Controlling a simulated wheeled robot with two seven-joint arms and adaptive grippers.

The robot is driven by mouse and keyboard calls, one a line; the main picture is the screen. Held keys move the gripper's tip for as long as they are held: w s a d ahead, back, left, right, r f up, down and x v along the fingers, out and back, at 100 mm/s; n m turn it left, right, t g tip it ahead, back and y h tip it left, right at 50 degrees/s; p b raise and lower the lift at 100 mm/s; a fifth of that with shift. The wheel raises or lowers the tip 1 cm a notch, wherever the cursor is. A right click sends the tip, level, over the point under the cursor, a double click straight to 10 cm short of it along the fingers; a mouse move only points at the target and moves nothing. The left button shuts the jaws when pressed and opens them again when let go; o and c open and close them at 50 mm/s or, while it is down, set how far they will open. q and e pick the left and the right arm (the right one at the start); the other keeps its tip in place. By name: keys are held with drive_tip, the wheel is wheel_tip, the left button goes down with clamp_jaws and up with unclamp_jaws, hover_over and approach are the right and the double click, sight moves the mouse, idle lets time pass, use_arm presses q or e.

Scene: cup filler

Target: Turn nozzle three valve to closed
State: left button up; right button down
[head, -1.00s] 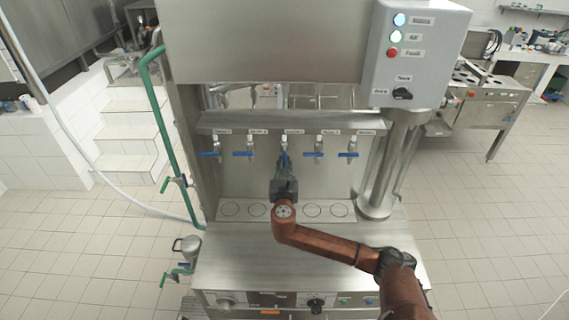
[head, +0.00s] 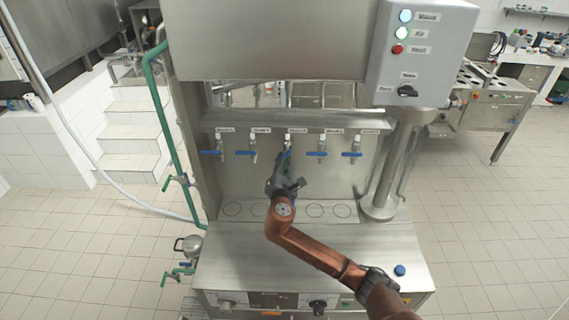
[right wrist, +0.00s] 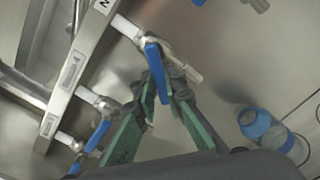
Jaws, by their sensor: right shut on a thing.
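Several nozzles hang in a row on the steel filler, each with a blue valve handle. The middle nozzle's handle, nozzle three (head: 288,153), points down and toward me, while its neighbours' handles lie crosswise. My right gripper (head: 283,172) is at this handle, below its nozzle. In the right wrist view, the blue handle (right wrist: 154,60) has its lower end between the green-padded fingers of my right gripper (right wrist: 165,88), which is shut on it. The gripper partly hides the handle in the head view. My left gripper is not in view.
Neighbouring handles (head: 246,153) and (head: 321,153) hang close on both sides. Marked circles (head: 314,211) lie on the steel ledge below. A control box (head: 418,55) stands at upper right.

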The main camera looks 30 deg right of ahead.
drive_tip(key=shift+w+a+r+m+b, duration=0.15)
drive_tip(key=shift+r+m+b, duration=0.2)
drive_tip(key=shift+m, duration=1.35)
drive_tip(key=shift+a+r+m+b, duration=0.1)
drive_tip(key=shift+r+m+b, duration=0.3)
drive_tip(key=shift+m, duration=1.3)
drive_tip(key=shift+w+a+r+m+b, duration=0.15)
drive_tip(key=shift+m+b, duration=0.35)
drive_tip(key=shift+m, duration=1.2)
drive_tip(key=shift+r, duration=0.1)
drive_tip(key=c, duration=2)
unclamp_jaws()
drive_tip(key=v, duration=1.2)
drive_tip(key=shift+s, duration=0.15)
drive_tip(key=shift+d, duration=0.1)
